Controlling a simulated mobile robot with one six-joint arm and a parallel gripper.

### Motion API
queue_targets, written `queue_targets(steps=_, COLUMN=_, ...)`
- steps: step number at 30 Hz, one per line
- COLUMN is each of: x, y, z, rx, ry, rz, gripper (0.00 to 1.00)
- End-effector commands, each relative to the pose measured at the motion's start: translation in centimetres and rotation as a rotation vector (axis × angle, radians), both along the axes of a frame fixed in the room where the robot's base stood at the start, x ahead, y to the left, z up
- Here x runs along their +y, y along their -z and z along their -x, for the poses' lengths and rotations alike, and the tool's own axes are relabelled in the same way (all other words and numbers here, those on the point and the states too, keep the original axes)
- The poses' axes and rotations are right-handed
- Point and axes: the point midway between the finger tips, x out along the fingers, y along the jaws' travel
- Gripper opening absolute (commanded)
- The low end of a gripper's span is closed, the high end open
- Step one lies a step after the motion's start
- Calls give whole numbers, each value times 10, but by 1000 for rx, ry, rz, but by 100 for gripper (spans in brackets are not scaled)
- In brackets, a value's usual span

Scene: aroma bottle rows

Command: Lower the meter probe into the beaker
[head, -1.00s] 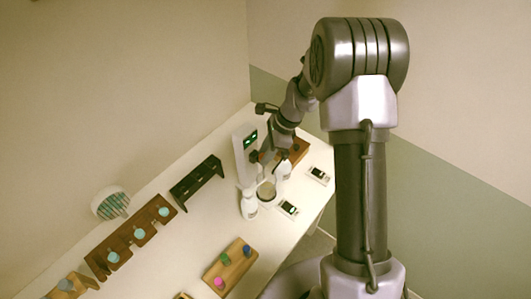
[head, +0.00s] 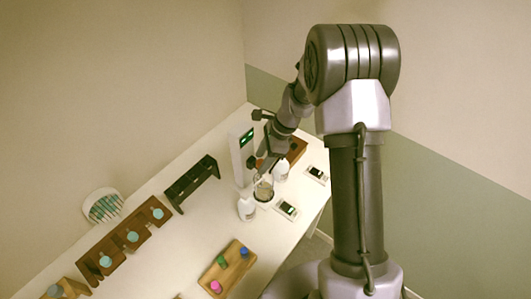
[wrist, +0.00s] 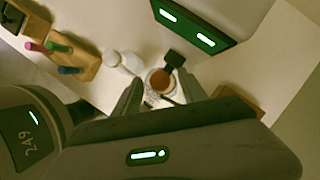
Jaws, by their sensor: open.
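The white meter (head: 242,157) with a green display stands on the table; its display (wrist: 195,25) fills the top of the wrist view. The glass beaker (head: 263,191) stands beside the meter's foot, and in the wrist view the beaker (wrist: 150,87) shows brownish contents. A dark block (wrist: 174,59), apparently the probe's holder, reaches over the beaker's rim. The thin probe is hard to make out, and its tip cannot be told. My gripper (wrist: 160,86) is open, its fingers on either side of the beaker in that view; in the head view my gripper (head: 266,166) is above the beaker.
White bottles stand close to the beaker, one in front (head: 247,208) and one to the right (head: 281,171). Small devices (head: 287,209) lie near the table's right edge. A wooden rack (head: 228,268) with coloured vials stands in front. A black rack (head: 192,183) stands left.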

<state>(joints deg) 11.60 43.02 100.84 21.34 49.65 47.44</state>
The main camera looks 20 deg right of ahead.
Motion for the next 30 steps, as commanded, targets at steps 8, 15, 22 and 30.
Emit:
queue_targets(steps=8, x=-23, y=-56, z=2, rx=-5, ry=2, rz=2, gripper=50)
queue_targets(steps=15, x=-51, y=-126, z=7, rx=-3, ry=2, rz=1, gripper=50)
queue_targets(steps=22, x=-64, y=-158, z=10, rx=-1, ry=0, rz=0, gripper=50)
queue_targets(steps=30, x=-65, y=-160, z=10, rx=-1, ry=0, rz=0, gripper=50)
